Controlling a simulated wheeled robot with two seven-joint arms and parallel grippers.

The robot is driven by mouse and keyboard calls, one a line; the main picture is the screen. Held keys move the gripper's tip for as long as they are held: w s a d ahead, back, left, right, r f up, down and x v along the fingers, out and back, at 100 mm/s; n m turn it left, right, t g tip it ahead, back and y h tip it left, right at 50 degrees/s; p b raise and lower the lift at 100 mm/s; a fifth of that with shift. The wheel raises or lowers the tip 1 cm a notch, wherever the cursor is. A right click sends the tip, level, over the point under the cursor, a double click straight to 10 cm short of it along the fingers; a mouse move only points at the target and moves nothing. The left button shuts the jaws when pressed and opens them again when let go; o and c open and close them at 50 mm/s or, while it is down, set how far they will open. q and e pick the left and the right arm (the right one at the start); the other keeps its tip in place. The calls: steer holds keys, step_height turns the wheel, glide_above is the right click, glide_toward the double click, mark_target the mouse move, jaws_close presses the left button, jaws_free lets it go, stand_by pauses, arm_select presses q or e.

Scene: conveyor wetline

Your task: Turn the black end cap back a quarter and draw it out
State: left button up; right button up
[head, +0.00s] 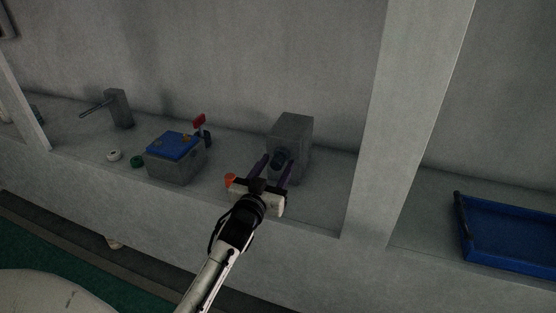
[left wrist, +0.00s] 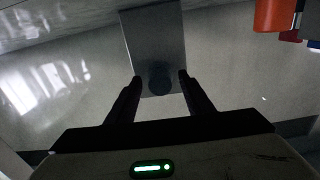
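The black end cap (head: 279,157) shows as a dark round knob on the front of an upright grey block (head: 292,137). In the left wrist view the end cap (left wrist: 159,78) is at the lower end of the grey block (left wrist: 155,38). My left gripper (head: 277,163) is open, with one finger on each side of the cap. In the left wrist view its fingertips (left wrist: 160,76) are level with the cap, with a visible gap on both sides. My right gripper is in neither view.
Left of the block are a grey box with a blue top (head: 172,146), a red-headed part (head: 199,121), an orange piece (head: 230,180), green (head: 137,162) and white (head: 114,155) rings, and a grey post with a lever (head: 118,108). A pillar (head: 408,120) and blue tray (head: 510,256) are right.

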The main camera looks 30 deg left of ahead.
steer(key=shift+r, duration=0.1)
arm_select(q)
steer(key=shift+s+d, duration=0.1)
steer(key=shift+s, duration=0.1)
steer(key=p+v, duration=0.1)
steer(key=v, duration=0.6)
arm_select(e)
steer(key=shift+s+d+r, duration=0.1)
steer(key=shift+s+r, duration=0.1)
arm_select(q)
steer(key=s+d+f+m+g+h+p, duration=0.2)
steer(key=s+d+f, duration=0.4)
steer(key=s+d, duration=0.3)
steer(key=s+d+f+m+g+h+p, duration=0.2)
steer(key=s+d+f+g+h+p, duration=0.3)
steer(key=s+d, duration=0.4)
steer(key=s+f+g+p, duration=0.1)
steer(key=s+p, duration=0.1)
steer(key=s, duration=0.3)
steer(key=shift+s+d+f+m+g+p, duration=0.3)
steer(key=shift+s+d+g, duration=0.05)
steer(key=shift+g, duration=0.05)
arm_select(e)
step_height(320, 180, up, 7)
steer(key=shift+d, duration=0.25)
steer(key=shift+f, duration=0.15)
